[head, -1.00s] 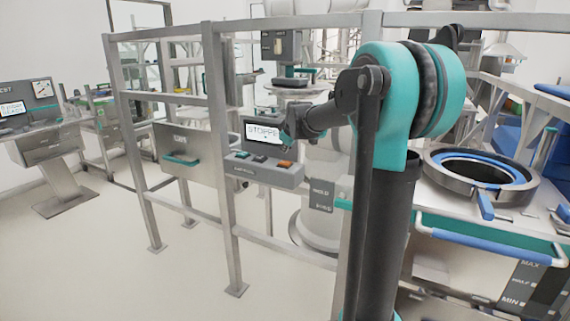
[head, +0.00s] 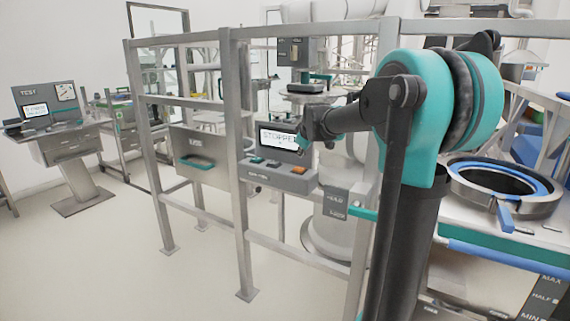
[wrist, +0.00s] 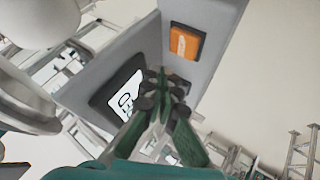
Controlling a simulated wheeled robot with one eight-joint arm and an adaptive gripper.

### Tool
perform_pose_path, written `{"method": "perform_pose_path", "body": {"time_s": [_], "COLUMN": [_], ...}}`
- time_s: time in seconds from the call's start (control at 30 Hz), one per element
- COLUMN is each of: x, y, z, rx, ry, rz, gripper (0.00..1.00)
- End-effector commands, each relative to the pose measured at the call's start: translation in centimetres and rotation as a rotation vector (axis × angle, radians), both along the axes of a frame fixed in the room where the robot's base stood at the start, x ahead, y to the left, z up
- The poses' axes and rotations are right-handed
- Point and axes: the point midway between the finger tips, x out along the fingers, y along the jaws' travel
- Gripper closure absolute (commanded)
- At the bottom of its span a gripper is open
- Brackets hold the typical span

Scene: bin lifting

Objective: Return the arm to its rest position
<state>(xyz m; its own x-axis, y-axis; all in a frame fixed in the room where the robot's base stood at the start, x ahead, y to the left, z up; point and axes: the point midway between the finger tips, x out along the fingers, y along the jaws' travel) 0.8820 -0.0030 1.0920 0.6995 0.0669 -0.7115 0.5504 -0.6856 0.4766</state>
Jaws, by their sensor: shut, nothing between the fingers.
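My arm (head: 408,160), teal and dark grey, stands in the right part of the head view with its forearm reaching left. My gripper shows in the wrist view (wrist: 162,82), its dark green fingers closed together with nothing between them. In the head view its end is at the control panel (head: 282,172), and the exact gap to the panel cannot be told. The panel's screen (head: 277,138) reads "STOPPED", partly hidden by the arm. An orange button (wrist: 186,42) on the panel shows above the fingers in the wrist view.
A metal frame fence (head: 240,200) runs beside the panel. A round bowl with a blue ring (head: 505,182) sits on a bench at the right. A test station (head: 68,145) stands at the far left. The floor (head: 130,270) in front is clear.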

Motion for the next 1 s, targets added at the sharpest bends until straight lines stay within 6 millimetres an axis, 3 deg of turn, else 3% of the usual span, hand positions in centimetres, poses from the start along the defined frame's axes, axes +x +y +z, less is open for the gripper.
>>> {"method": "perform_pose_path", "body": {"time_s": [0.17, 0.4, 0.6, 0.7, 0.8, 1.0], "x": [-7.9, -21.8, -32.3, -36.0, -38.2, -39.4], "y": [-1.1, -2.6, -3.4, -3.6, -3.7, -3.8], "z": [-5.8, -15.4, -22.1, -24.4, -25.7, -26.4], "rx": [0.101, 0.252, 0.342, 0.371, 0.387, 0.396], "ry": [0.096, 0.252, 0.351, 0.384, 0.403, 0.414], "rz": [-0.133, -0.386, -0.585, -0.657, -0.702, -0.727], "gripper": [1.0, 1.0, 1.0, 1.0, 1.0, 1.0]}}
